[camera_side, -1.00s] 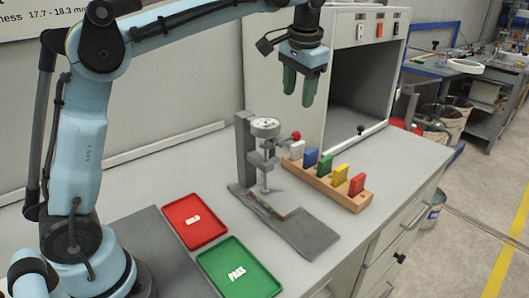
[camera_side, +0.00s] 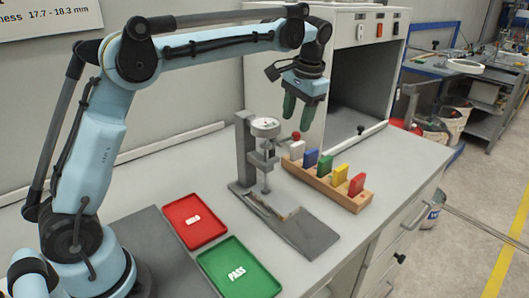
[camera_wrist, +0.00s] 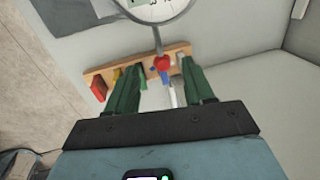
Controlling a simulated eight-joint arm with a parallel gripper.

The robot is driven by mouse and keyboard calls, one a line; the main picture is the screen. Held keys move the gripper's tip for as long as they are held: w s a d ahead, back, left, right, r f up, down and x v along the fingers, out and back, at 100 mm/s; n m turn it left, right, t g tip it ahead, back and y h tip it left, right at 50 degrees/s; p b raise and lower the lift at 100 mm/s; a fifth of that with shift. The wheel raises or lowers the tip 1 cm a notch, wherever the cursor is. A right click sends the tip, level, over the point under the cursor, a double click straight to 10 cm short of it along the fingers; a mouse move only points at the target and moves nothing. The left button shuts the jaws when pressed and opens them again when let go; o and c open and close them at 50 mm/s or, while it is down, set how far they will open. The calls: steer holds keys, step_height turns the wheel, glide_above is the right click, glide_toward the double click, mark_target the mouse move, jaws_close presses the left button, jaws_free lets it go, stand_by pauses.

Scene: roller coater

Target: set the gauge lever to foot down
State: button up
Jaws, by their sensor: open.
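The gauge (camera_side: 266,128) stands upright on its grey base plate (camera_side: 308,235), with a round white dial on top. Its lever (camera_side: 294,137) ends in a red ball at the dial's right. The gauge foot (camera_side: 265,189) is low over a piece on the base; I cannot tell whether it touches. My gripper (camera_side: 297,115) has green fingers, is open and empty, and hangs above and right of the gauge, near the red ball. In the wrist view, the red ball (camera_wrist: 161,62) shows between my fingers (camera_wrist: 162,85), and the dial (camera_wrist: 152,6) is at the top edge.
A wooden rack (camera_side: 322,184) with several coloured blocks stands just right of the gauge. A red tray (camera_side: 194,222) and a green PASS tray (camera_side: 238,268) lie in front. A large grey cabinet (camera_side: 285,60) with an open bay stands behind. The bench's right side is clear.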

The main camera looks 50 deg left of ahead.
mark_target(292, 137)
steer(key=shift+a+f, duration=0.2)
steer(key=shift+f, duration=0.65)
steer(key=shift+a+f, duration=0.15)
steer(key=shift+f, duration=0.7)
steer(key=shift+a+f, duration=0.2)
steer(key=shift+f, duration=0.65)
jaws_close()
